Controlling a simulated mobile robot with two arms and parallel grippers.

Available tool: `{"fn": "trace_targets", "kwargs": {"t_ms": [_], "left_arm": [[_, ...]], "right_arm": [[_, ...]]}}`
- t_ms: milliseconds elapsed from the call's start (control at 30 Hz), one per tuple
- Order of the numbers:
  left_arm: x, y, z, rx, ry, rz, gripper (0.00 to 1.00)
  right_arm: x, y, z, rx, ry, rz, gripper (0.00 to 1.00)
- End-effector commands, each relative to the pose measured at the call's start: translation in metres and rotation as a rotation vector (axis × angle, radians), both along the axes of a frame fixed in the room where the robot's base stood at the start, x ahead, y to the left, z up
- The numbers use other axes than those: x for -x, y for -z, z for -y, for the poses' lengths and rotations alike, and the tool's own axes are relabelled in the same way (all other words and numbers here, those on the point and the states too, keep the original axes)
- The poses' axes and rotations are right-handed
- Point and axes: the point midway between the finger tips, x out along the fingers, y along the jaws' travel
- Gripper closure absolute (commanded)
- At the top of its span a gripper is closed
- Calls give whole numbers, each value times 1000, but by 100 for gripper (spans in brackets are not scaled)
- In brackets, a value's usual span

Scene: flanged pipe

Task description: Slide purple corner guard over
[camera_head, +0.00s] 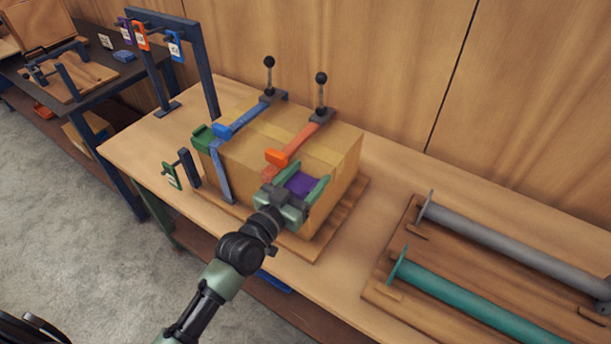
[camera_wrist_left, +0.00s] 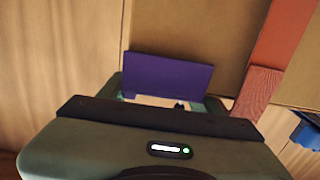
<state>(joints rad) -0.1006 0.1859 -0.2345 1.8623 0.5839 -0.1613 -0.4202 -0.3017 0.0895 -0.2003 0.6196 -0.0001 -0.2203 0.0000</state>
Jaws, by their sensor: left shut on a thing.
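The purple corner guard (camera_head: 301,184) sits at the front right top corner of a cardboard box (camera_head: 340,165). My left gripper (camera_head: 307,190) is shut on the guard, with its green fingers on either side of it. In the left wrist view the purple guard (camera_wrist_left: 166,76) lies against the box, between the fingers (camera_wrist_left: 163,95). Its lower part is hidden by the gripper body. A green guard (camera_head: 203,138) is on the box's left corner. My right gripper is not in view.
A rack (camera_head: 205,60) with hanging tags stands behind left. Grey (camera_head: 510,247) and teal (camera_head: 455,292) flanged pipes lie on a wooden board at right.

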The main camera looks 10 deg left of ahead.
Motion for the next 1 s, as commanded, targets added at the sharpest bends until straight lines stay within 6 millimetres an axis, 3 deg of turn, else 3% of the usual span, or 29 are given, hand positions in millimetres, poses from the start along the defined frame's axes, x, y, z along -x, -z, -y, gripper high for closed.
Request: {"fn": "trace_targets", "kwargs": {"t_ms": [200,233,300,633,1000], "left_arm": [[0,4,0,-4,1,-7,76],[0,4,0,-4,0,-7,28],[0,4,0,-4,0,-7,11],[5,3,-3,-4,-1,-4,11],[60,5,-22,-5,0,-6,11]], "right_arm": [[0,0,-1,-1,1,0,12],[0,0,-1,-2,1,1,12],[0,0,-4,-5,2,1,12],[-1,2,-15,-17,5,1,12],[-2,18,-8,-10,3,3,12]]}}
